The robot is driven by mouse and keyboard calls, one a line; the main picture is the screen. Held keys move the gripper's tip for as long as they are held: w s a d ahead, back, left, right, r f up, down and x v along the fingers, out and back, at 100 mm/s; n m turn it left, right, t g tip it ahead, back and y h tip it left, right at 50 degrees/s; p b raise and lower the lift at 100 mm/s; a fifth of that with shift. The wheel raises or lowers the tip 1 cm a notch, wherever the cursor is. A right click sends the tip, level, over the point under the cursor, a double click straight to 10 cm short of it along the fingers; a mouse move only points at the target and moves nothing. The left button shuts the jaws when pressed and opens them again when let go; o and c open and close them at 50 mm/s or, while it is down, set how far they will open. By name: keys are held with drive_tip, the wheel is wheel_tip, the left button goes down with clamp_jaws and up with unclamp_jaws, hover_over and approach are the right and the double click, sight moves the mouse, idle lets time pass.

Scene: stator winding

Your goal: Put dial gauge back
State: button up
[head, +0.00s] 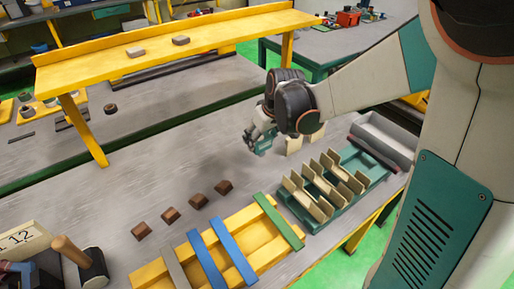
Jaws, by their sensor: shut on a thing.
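My gripper (254,137) is above the grey bench, right of the middle of the picture, pointing down and left. It is shut on a small teal-green thing (264,148), which I take for the dial gauge; it is partly hidden by the fingers and too small to show a dial face. The held thing is behind and left of the green rack (330,200) with upright cream plates. Whether it touches the bench I cannot tell.
Cream blocks (294,144) stand just right of my gripper. A grey tray (385,140) lies further right. A yellow tray (262,222) with coloured bars and several brown blocks (170,215) are in front. A yellow shelf (180,45) spans the back. Bench left of my gripper is clear.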

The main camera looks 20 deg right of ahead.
sight(260, 151)
drive_tip(key=shift+f+b, duration=0.85)
drive_tip(key=shift+f, duration=1.7)
drive_tip(key=shift+f, duration=0.1)
drive_tip(key=shift+f+b, duration=0.35)
drive_tip(key=shift+b, duration=0.05)
drive_tip(key=shift+f, duration=0.2)
drive_tip(key=o, duration=1.1)
drive_tip(key=shift+c, duration=0.2)
drive_tip(key=shift+r, duration=0.1)
